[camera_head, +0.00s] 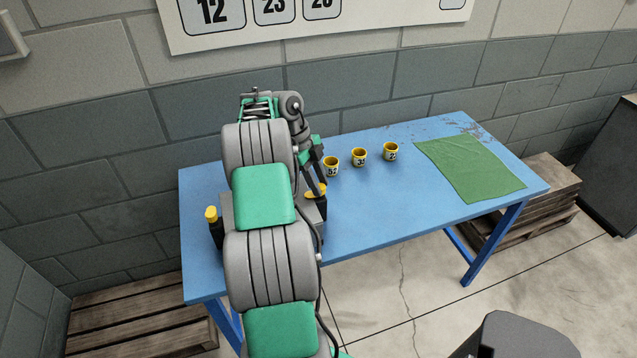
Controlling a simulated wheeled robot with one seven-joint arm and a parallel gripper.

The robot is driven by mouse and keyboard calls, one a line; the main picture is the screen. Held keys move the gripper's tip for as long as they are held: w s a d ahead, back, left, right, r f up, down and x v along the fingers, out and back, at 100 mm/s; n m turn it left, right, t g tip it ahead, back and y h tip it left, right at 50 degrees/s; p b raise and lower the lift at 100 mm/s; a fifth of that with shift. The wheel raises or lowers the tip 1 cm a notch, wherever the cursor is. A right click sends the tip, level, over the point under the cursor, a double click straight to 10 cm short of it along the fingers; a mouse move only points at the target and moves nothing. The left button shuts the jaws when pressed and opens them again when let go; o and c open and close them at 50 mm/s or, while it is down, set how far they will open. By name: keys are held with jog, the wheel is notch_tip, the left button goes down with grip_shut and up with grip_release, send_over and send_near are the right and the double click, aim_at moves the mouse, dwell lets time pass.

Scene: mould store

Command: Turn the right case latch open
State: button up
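A grey case (309,229) stands on the left part of the blue table, mostly hidden behind my arm. The left case latch (215,228) is a black handle with a yellow tip, upright at the case's left side. The right case latch (321,207), black with yellow, is at the case's right side, partly covered by my gripper. My gripper (319,180) points down with its dark fingers right at the top of this latch. The view does not show whether the fingers touch or close on it.
Three yellow numbered cups, one left (331,167), one middle (360,157) and one right (390,151), stand right of my gripper. A green cloth (470,167) lies on the right of the blue table (400,205). The table's middle front is clear. A wall stands behind.

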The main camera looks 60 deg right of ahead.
grip_shut()
jog(key=shift+f+n+b, duration=0.1)
jog(key=shift+n+b, duration=0.3)
jog(key=shift+b, duration=0.2)
jog(key=shift+f+n+h+b, duration=0.15)
jog(key=shift+n+h+b, duration=0.45)
jog(key=shift+n+b, duration=0.45)
jog(key=n+h+b, duration=0.1)
jog(key=n+b, duration=0.2)
jog(key=shift+a+b, duration=0.15)
jog(key=shift+b, duration=0.25)
jog(key=n+b, duration=0.1)
jog(key=n, duration=0.1)
jog(key=n+t+h+b, duration=0.1)
jog(key=n+b, duration=0.1)
jog(key=n+t+b, duration=0.1)
jog(key=n+b, duration=0.1)
jog(key=shift+s+a+n+h, duration=0.15)
jog(key=shift+s+n+h, duration=0.1)
jog(key=shift+n+h, duration=0.15)
jog(key=n+t+b, duration=0.1)
jog(key=n, duration=0.1)
jog(key=n+t+b, duration=0.1)
jog(key=n+b, duration=0.1)
jog(key=n, duration=0.1)
jog(key=shift+s+r, duration=0.1)
jog(key=shift+r, duration=0.1)
jog(key=shift+n, duration=0.25)
